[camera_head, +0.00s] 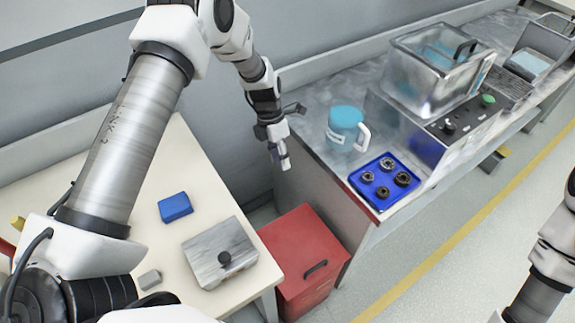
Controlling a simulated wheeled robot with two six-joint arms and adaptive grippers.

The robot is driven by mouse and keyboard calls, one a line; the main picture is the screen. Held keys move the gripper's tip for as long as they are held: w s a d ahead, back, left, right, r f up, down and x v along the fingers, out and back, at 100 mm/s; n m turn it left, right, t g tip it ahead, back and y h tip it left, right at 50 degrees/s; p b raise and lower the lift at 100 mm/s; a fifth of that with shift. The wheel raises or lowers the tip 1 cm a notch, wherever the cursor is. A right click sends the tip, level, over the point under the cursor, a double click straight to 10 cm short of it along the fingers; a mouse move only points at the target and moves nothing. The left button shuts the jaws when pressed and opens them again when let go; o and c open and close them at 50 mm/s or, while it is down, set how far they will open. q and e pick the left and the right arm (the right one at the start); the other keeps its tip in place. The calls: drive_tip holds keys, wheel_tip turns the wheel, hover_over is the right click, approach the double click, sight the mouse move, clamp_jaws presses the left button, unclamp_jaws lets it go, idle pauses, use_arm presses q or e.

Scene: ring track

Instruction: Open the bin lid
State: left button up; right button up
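The red bin (309,292) stands on the floor between the cream table and the grey counter. Its red lid (298,246) lies flat and closed on top, with a dark handle (316,269) near the front edge. My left gripper (280,158) points down above and behind the bin, beside the counter's left end. It is clear of the lid and handle and holds nothing I can make out. Its fingers are small and seen at an angle, so their opening is unclear. Part of my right arm shows at the right edge, but its gripper is out of view.
The counter's near end holds a blue mug (345,125) and a blue tray (372,190) with several dark rings. Floor right of the bin is clear.

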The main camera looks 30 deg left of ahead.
use_arm(q)
drive_tip(key=w+x, duration=0.1)
drive_tip(key=x, duration=0.6)
drive_tip(key=shift+s, duration=0.35)
drive_tip(key=shift+f, duration=0.1)
clamp_jaws()
use_arm(e)
drive_tip(key=shift+w, duration=0.15)
clamp_jaws()
drive_tip(key=s+m+g, duration=0.3)
drive_tip(key=s+g, duration=0.3)
drive_tip(key=s, duration=0.1)
drive_tip(key=w+a+f+m+y, duration=0.1)
drive_tip(key=w+a+m+y, duration=0.4)
drive_tip(key=a+m+y, duration=0.45)
drive_tip(key=w+a+f+m+t+y, duration=0.2)
drive_tip(key=w+a+m+t, duration=0.3)
drive_tip(key=w, duration=0.5)
drive_tip(key=w+a+f+m+t+y, duration=0.2)
drive_tip(key=w+a+f+m+t, duration=0.1)
drive_tip(key=w+a+t, duration=0.5)
drive_tip(key=m+h, duration=0.1)
drive_tip(key=m, duration=0.2)
approach(325, 275)
wheel_tip(325, 275, up, 3)
drive_tip(key=x, duration=0.9)
drive_tip(key=shift+s+a+f, duration=0.25)
drive_tip(key=shift+a+f, duration=0.1)
drive_tip(key=shift+a, duration=0.05)
